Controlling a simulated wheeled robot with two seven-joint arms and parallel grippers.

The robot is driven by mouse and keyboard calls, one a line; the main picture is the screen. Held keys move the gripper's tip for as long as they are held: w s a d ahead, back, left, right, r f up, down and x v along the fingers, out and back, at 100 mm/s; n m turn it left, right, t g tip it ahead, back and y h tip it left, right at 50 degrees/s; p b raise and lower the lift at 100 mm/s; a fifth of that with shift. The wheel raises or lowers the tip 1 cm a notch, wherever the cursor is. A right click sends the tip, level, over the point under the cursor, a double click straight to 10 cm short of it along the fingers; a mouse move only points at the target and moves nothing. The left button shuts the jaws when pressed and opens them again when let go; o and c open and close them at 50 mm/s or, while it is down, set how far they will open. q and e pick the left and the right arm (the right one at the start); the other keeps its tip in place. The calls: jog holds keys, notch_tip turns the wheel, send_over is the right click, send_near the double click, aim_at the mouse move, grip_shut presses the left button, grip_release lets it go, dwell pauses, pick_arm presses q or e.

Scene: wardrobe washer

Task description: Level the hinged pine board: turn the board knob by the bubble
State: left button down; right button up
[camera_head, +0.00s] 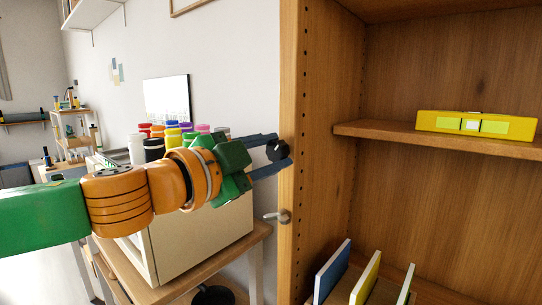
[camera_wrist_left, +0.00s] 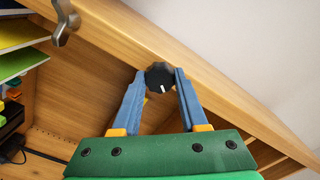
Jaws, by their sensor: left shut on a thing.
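The pine board (camera_head: 435,139) is a shelf inside the wooden cabinet. A yellow level (camera_head: 430,122) lies on it, with a pale patch between two green patches on its face. The picture is too small to tell exactly where the bubble sits. The black board knob (camera_head: 274,151) is on the cabinet's left side. In the left wrist view the knob (camera_wrist_left: 158,75) shows a short white mark. My left gripper (camera_head: 279,150) has its blue fingers on either side of the knob and is shut on it. My right gripper is not in view.
A grey metal lever (camera_head: 281,216) sticks out of the cabinet side below the knob. Blue, yellow and green upright panels (camera_head: 366,277) stand in the lower cabinet. Coloured jars (camera_head: 153,149) and a beige box (camera_head: 205,240) stand on a side table at left.

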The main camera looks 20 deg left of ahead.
pick_arm(q)
jog(key=n+b, duration=0.1)
jog(key=n, duration=0.3)
jog(key=shift+n, duration=1.6)
jog(key=shift+b, duration=0.3)
jog(key=shift+c, duration=2.2)
grip_release()
